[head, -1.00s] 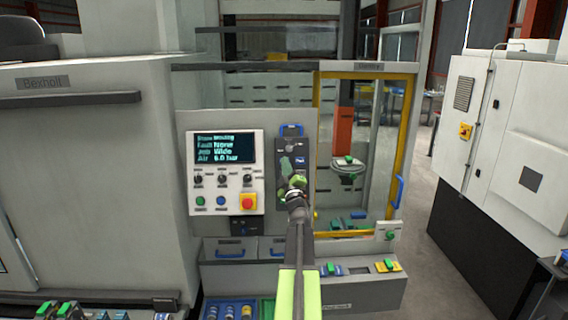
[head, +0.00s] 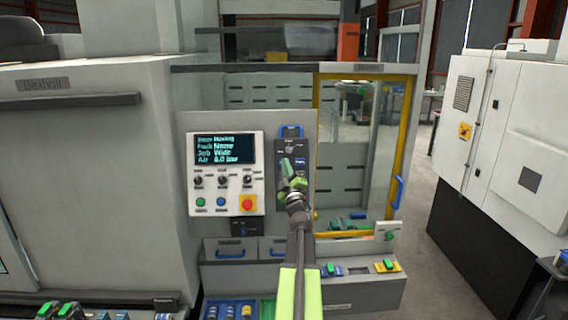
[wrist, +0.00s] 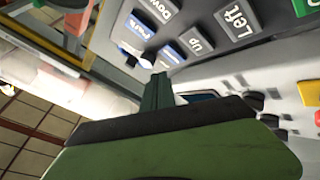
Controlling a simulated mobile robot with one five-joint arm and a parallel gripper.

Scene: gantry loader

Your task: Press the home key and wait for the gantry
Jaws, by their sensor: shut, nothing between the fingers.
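The dark hand pendant (head: 283,148) hangs on the machine front, right of the control panel. My gripper (head: 287,168) is shut and empty in front of it, covering its lower part. In the wrist view the fingertips (wrist: 159,88) are close to the pendant's keys. Grey keys marked Left (wrist: 237,22) and Up (wrist: 197,41) show, with blue-edged keys (wrist: 173,54) beside them. I cannot read a Home label or tell whether a key is touched. The gantry's orange column (head: 348,42) is high above the glazed door. The screen (head: 224,148) appears to read Moving, Fault None.
The control panel has knobs, buttons and a red stop button (head: 248,203) left of the pendant. The yellow-framed door (head: 318,130) with a blue handle is at right. Drawers and a ledge (head: 375,290) with green-topped parts jut out below. Grey floor is open at right.

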